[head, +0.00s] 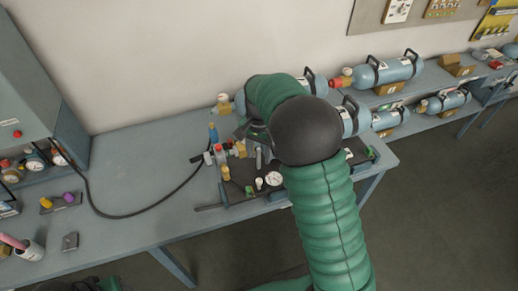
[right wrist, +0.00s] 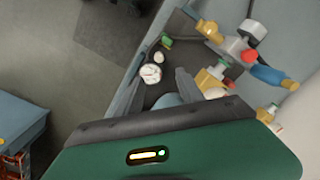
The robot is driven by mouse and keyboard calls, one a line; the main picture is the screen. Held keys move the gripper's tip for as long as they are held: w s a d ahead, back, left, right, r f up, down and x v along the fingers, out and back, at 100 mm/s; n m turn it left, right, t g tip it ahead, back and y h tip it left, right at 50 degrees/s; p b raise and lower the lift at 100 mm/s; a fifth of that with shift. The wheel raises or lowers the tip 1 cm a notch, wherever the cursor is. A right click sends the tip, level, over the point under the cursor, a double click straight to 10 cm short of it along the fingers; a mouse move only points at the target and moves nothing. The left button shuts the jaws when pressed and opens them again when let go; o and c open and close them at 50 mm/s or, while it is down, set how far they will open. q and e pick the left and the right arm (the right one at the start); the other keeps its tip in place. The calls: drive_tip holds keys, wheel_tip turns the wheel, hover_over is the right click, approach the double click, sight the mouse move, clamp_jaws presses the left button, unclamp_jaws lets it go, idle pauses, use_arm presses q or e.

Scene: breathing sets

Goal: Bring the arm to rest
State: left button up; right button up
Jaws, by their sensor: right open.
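My right arm reaches up from the bottom of the head view over the workbench (head: 140,228). Its gripper (head: 254,152) is at the dark tray (head: 235,190) of fittings, partly hidden behind the dark elbow and green sleeve. In the right wrist view the right gripper (right wrist: 158,90) has its two grey fingers apart, with nothing held between them. Beyond the fingers are a white round gauge (right wrist: 151,73) and a brass fitting (right wrist: 210,80). Dark and green parts, likely my left arm's end, show at the bottom left of the head view; its jaws cannot be made out.
A black hose (head: 130,215) curves across the bench from the grey cabinet (head: 40,90) to the tray. Blue-grey cylinders (head: 388,70) lie on shelves behind and to the right. A cup (head: 32,250) stands at the left. The bench's left-middle top is mostly clear.

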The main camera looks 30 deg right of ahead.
drive_tip(key=shift+w+r, duration=0.1)
drive_tip(key=shift+r, duration=1.55)
